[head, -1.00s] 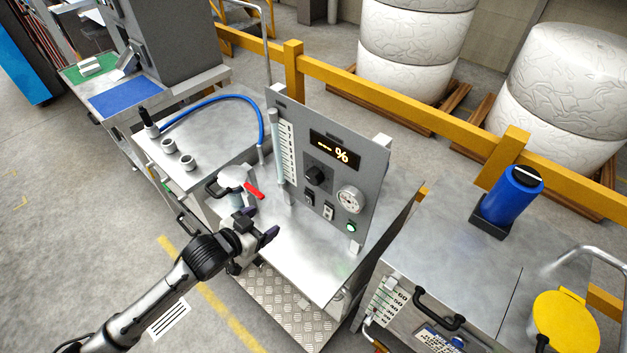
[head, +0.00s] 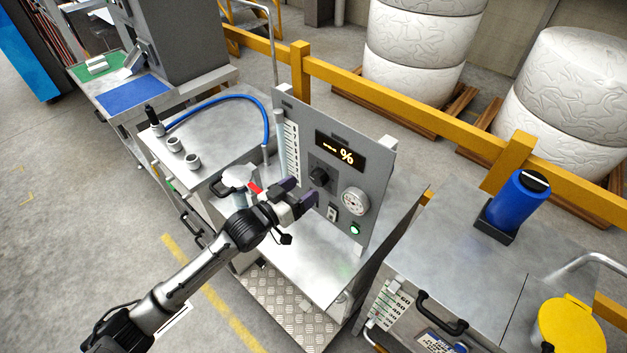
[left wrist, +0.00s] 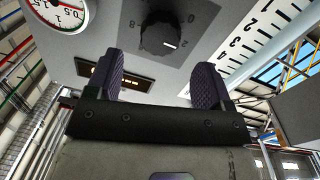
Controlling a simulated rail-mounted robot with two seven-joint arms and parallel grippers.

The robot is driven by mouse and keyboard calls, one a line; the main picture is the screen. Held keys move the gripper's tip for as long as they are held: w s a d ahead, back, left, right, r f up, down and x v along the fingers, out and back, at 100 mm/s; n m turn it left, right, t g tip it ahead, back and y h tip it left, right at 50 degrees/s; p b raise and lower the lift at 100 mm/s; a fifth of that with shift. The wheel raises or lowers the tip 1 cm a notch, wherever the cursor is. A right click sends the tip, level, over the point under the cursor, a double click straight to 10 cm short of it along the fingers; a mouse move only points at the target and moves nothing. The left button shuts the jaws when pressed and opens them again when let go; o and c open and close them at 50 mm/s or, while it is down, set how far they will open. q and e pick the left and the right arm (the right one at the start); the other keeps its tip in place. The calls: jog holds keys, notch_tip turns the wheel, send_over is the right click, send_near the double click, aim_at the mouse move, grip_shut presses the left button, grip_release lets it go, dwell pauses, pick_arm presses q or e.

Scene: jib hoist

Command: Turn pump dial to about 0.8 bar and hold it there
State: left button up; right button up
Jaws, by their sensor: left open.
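The pump dial is a black knob (head: 319,176) on the upright grey panel (head: 372,155); in the left wrist view the knob (left wrist: 160,40) has a white pointer line. A round pressure gauge (head: 354,201) sits to the right of the knob; part of its face (left wrist: 58,14) shows in the left wrist view, with its needle only partly visible. My left gripper (head: 303,192) is open and empty in front of the panel, just short of the knob. In the wrist view its two fingers (left wrist: 158,80) stand apart with the knob beyond them. My right gripper is not in view.
A lit display (head: 341,152) is above the knob, a scale strip (head: 291,150) to its left, and a switch (head: 333,213) and green light (head: 355,229) below. A red-handled part (head: 254,188) lies close behind my left gripper. A blue cylinder (head: 514,200) stands on the right-hand cabinet.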

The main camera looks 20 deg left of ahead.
aim_at(315, 179)
pick_arm(q)
jog(key=shift+x, duration=2.45)
jog(key=shift+c, duration=0.2)
jog(key=c, duration=0.9)
